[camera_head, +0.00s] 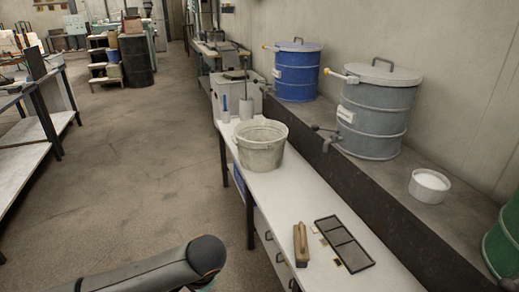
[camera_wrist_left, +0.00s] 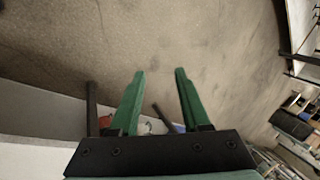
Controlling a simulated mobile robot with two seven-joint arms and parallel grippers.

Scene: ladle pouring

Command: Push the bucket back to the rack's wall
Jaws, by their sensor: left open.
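The bucket (camera_head: 259,147) is off-white and stands upright on the white table (camera_head: 290,193) in the head view. The rack's dark wall (camera_head: 350,190) runs along the table's right side, just right of the bucket. I cannot tell whether the two touch. My left gripper (camera_wrist_left: 159,73) shows two green fingers apart with nothing between them in the wrist view. Beyond them is mostly floor. In the head view only a part of my arm shows at the bottom, away from the bucket, and the gripper is out of frame. My right gripper is not in view.
A wooden-handled brush (camera_head: 300,245) and a dark framed panel (camera_head: 344,243) lie on the near table. A blue drum (camera_head: 297,75), a grey drum (camera_head: 377,112) and a white tub (camera_head: 429,186) stand on the raised ledge.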

